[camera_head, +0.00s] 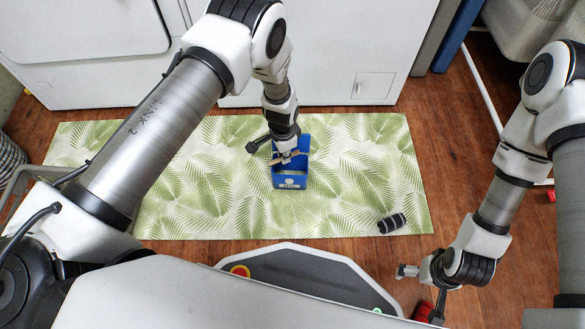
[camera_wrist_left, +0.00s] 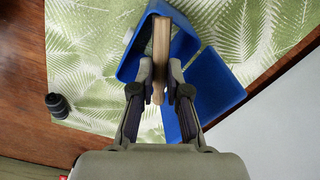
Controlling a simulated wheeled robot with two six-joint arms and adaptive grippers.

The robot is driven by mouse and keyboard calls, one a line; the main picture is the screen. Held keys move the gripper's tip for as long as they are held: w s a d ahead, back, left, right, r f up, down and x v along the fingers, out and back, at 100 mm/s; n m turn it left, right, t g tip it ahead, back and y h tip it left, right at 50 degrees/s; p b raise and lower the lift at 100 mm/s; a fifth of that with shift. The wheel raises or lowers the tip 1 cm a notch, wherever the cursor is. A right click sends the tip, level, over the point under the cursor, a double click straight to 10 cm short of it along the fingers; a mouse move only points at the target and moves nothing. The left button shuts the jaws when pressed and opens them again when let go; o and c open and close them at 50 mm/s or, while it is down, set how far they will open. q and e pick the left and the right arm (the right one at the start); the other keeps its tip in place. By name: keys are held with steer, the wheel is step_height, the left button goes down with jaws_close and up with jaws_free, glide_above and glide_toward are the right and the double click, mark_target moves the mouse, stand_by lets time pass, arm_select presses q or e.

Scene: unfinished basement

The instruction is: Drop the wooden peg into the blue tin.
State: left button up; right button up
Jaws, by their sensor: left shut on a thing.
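The blue tin (camera_head: 291,181) stands on the leaf-patterned mat in the head view, open at the top. It also shows in the left wrist view (camera_wrist_left: 218,85), partly hidden by my gripper. My left gripper (camera_head: 287,157) is over the tin's opening. In the left wrist view my left gripper (camera_wrist_left: 161,82) is shut on the wooden peg (camera_wrist_left: 161,45), a light brown bar between the fingers. The peg overlaps the tin in the picture; its exact height over the tin is hard to tell. My right gripper (camera_head: 431,304) is low at the right, away from the tin; its fingers are unclear.
The green and white mat (camera_head: 370,160) lies on a wooden floor (camera_head: 450,140). A dark ribbed cylinder (camera_head: 391,223) lies at the mat's front right and shows in the wrist view (camera_wrist_left: 57,105). White appliances (camera_head: 330,50) stand behind the mat. The mat's right part is mostly clear.

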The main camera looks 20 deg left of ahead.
arm_select(q)
step_height(320, 180, down, 3)
steer(key=shift+f+b, duration=0.15)
steer(key=shift+b, duration=1)
arm_select(e)
step_height(320, 180, down, 3)
steer(key=shift+w+f, duration=0.1)
steer(key=shift+f, duration=0.05)
arm_select(q)
steer(key=o, duration=0.8)
steer(key=shift+r, duration=0.25)
step_height(320, 180, up, 12)
steer(key=shift+f, duration=0.1)
